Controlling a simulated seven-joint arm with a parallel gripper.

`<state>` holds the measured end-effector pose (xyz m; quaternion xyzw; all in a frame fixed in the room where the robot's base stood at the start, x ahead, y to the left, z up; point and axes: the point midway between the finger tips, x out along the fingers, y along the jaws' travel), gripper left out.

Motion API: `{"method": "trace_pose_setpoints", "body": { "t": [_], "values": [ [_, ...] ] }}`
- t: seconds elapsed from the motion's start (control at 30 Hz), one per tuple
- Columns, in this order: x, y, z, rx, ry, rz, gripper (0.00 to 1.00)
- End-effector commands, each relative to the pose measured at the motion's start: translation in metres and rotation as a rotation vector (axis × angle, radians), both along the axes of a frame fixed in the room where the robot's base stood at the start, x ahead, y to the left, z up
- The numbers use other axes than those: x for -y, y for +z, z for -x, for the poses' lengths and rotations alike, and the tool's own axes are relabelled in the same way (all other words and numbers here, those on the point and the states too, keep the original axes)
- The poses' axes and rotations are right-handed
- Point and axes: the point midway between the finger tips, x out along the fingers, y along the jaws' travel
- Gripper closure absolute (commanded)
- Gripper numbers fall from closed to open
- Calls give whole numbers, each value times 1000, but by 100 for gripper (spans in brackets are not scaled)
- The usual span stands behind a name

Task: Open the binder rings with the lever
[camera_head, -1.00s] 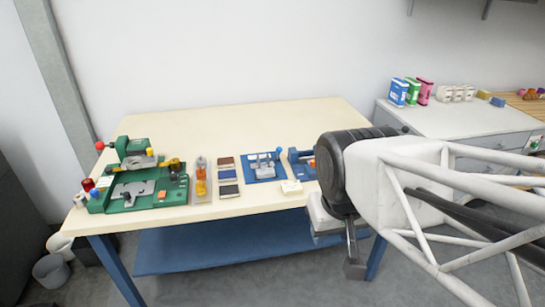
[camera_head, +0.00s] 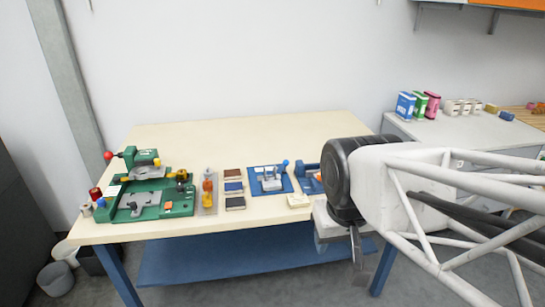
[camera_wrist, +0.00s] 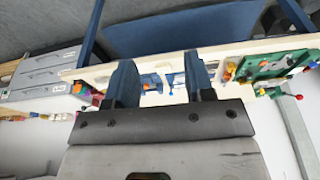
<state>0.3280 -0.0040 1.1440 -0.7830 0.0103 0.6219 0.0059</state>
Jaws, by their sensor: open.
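A blue plate (camera_head: 287,187) with a metal ring mechanism (camera_head: 270,181) and a lever ending in a blue ball (camera_head: 285,162) lies near the front of the cream table. I take it for the binder; its rings are too small to tell whether they are open. My gripper (camera_head: 358,268) hangs to its right, beyond the table's front edge, apart from it and partly hidden by my arm. In the wrist view my gripper (camera_wrist: 158,64) shows two blue fingers spread apart with nothing held. Small blue parts on the table appear beyond and between them.
A blue fixture (camera_head: 308,178) stands right of the plate, partly behind my arm. A cream block (camera_head: 298,201), small pads (camera_head: 234,187), an orange-topped tool (camera_head: 208,190) and a green machine (camera_head: 150,198) line the table's front. The table's back (camera_head: 240,135) is clear.

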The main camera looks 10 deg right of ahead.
Motion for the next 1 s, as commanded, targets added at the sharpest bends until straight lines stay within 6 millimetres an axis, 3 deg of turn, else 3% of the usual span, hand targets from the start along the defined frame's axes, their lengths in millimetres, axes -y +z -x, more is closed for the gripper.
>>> {"method": "trace_pose_setpoints", "body": {
  "t": [0.53, 1.0],
  "values": [
    [3, 26, -105, -41, -24, -20, 51],
    [10, 28, -211, -79, -47, -37, 51]
  ]
}}
